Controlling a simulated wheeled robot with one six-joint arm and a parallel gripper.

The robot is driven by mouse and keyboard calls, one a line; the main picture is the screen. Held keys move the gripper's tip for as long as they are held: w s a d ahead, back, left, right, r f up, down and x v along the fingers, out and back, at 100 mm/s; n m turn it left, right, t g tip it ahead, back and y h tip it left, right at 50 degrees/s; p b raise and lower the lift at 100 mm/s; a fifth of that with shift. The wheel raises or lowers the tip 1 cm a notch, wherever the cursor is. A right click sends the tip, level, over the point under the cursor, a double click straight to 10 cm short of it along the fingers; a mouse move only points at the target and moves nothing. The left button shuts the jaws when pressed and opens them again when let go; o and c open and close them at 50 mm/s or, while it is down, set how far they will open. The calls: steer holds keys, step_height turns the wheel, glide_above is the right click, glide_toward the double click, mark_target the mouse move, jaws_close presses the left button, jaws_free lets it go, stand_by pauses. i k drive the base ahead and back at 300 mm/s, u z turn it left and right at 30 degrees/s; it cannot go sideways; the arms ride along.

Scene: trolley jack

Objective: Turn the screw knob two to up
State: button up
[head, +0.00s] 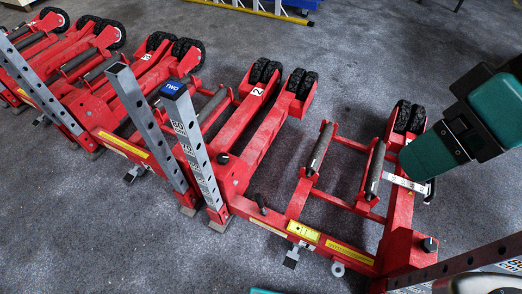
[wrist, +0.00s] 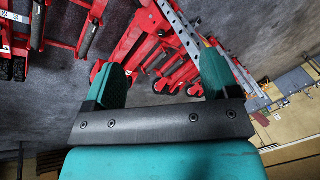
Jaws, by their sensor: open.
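Red trolley jacks stand in a row on the floor in the head view. The one in the middle has a grey perforated post (head: 195,147) with a blue "TWO" cap (head: 172,88) and a "2" label (head: 257,91) on a red leg. A black knob (head: 223,158) sits beside this post, and another black knob (head: 264,210) is on the red frame in front. I cannot tell which is screw knob two, or how it is turned. My gripper (head: 462,135) is open and empty at the upper right, above the floor and apart from both knobs. Its teal fingers also show in the wrist view (wrist: 162,62).
A third black knob (head: 429,244) sits on the right jack's frame. A second grey post (head: 147,127) stands close left of the "TWO" post. Bare grey floor (head: 350,50) is free at the back.

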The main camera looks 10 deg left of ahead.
mark_target(223, 158)
steer(key=u, duration=0.05)
steer(key=k, duration=0.5)
steer(key=u, duration=1.65)
steer(key=i, duration=0.85)
steer(key=z, duration=1)
